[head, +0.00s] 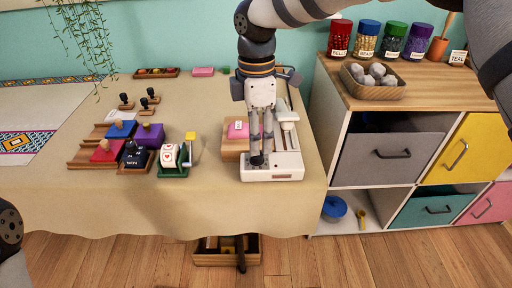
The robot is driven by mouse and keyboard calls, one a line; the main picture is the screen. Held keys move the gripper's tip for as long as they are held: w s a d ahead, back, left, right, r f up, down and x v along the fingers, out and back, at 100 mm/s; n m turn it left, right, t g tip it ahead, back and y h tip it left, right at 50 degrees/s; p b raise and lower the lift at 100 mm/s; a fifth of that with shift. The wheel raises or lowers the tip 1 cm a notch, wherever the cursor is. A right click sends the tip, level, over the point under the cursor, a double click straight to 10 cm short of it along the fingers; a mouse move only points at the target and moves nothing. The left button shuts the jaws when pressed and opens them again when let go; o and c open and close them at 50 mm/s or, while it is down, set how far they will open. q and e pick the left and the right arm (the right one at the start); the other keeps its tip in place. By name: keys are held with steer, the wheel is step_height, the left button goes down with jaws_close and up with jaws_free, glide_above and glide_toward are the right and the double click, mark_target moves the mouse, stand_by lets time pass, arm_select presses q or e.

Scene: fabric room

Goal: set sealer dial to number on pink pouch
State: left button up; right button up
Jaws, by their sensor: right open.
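The white sealer (287,164) stands near the table's front right edge, with its long body running back behind my arm. A pink pouch (238,129) with a small white label lies on a wooden block left of the sealer. The number on it is too small to read. My right gripper (262,158) points down over the sealer's front part, its fingers slightly apart and open. A dark round shape sits at the left fingertip. I cannot tell whether it is the dial or the fingertip pad. The dial's setting is hidden or too small to read. My left gripper is out of view.
Left on the table (60,206) are purple (150,135), blue and red pieces on wooden trays, stamps and a green card holder (174,170). A shelf unit (322,150) with jars and a stone basket (374,92) stands close right. The table's front left is clear.

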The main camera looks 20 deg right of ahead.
mark_target(257, 158)
step_height(257, 158, down, 4)
steer(key=shift+s+f, duration=0.15)
jaws_close()
stand_by(0.3)
steer(key=m+p, duration=0.1)
steer(key=m, duration=0.2)
steer(key=shift+r, duration=0.2)
steer(key=m+p, duration=0.1)
steer(key=m, duration=0.2)
steer(key=shift+m, duration=0.3)
steer(key=m, duration=0.4)
steer(key=shift+f, duration=0.1)
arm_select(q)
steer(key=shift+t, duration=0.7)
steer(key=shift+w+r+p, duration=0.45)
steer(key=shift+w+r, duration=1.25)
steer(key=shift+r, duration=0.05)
arm_select(e)
steer(key=shift+s+f+m+t, duration=0.1)
steer(key=shift+m+t, duration=0.2)
steer(key=shift+m, duration=1.8)
steer(key=shift+y, duration=0.3)
